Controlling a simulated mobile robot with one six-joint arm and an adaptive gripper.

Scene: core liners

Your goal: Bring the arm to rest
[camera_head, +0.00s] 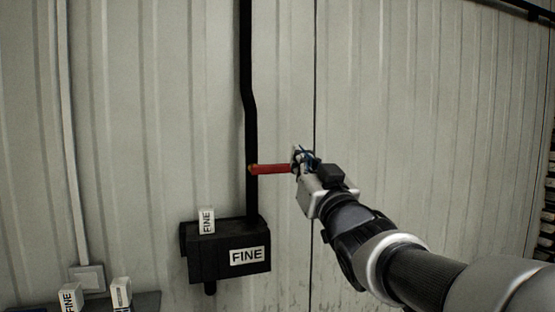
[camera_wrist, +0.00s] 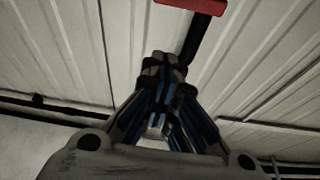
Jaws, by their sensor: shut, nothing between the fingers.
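My arm reaches in from the lower right in the head view. My gripper (camera_head: 303,156) is at its end, up near the pale wall; in the wrist view the fingers (camera_wrist: 164,66) are closed together with nothing between them. A red lever (camera_head: 272,169) sticks out sideways from a black pipe (camera_head: 248,120), its right end beside my gripper in the picture. In the wrist view the red lever (camera_wrist: 196,5) shows at the top edge, apart from the fingertips. I cannot tell the exact depth gap between them in the head view.
A black box (camera_head: 205,262) labelled FINE sits at the pipe's lower end, with a white FINE block (camera_head: 207,221) on top. Two white blocks (camera_head: 70,298) (camera_head: 121,292) stand on a dark surface (camera_head: 147,301) at lower left. A dark rack (camera_head: 548,215) shows at the right edge.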

